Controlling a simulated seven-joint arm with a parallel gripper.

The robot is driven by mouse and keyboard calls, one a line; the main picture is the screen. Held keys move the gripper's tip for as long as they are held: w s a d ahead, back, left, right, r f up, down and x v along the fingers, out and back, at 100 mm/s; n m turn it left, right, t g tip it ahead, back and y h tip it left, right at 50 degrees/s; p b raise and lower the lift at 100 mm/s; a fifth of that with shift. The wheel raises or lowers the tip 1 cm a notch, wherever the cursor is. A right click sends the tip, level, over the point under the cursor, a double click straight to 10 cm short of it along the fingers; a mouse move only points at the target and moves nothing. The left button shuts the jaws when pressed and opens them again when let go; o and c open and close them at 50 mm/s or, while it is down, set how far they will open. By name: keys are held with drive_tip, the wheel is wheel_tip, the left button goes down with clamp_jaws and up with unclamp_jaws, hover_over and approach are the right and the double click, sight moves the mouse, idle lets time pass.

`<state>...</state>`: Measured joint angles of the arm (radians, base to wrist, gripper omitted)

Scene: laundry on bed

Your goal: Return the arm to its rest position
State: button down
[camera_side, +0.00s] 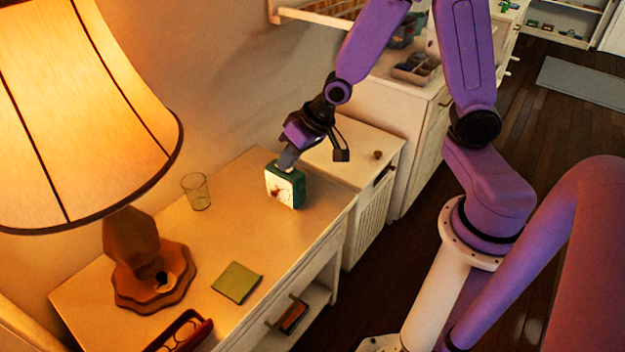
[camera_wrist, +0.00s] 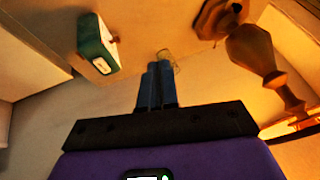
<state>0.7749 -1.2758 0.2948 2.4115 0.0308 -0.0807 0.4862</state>
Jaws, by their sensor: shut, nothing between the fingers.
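My purple arm reaches from its white base column over to the nightstand. My gripper (camera_side: 287,160) is at the far end of the nightstand, by the top of a small green clock (camera_side: 284,187) with a pale face. In the wrist view my gripper (camera_wrist: 157,72) has its two blue-grey fingers side by side, shut with nothing between them. The clock also shows in the wrist view (camera_wrist: 98,45), upper left and apart from the fingers. It stands upright on the nightstand.
The nightstand (camera_side: 235,205) also holds a lit lamp (camera_side: 150,265), a clear glass (camera_side: 196,191), a green pad (camera_side: 237,282) and a red case (camera_side: 183,332). A white cabinet (camera_side: 355,155) stands behind the clock. The dark floor (camera_side: 545,120) is open at right.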

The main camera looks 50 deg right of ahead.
drive_tip(key=s+r+n+g, duration=0.1)
drive_tip(key=s+r+n, duration=0.2)
drive_tip(key=s, duration=0.5)
drive_tip(key=s+d+r+n+g+h, duration=0.1)
drive_tip(key=s+r+n+g, duration=0.1)
drive_tip(key=s+n, duration=0.3)
drive_tip(key=s+d+r+n+g+h, duration=0.1)
drive_tip(key=s+r+n+g, duration=0.1)
drive_tip(key=s, duration=0.8)
drive_tip(key=r+n, duration=0.1)
drive_tip(key=n, duration=0.1)
drive_tip(key=shift+s+r+n, duration=0.3)
drive_tip(key=shift+n, duration=0.1)
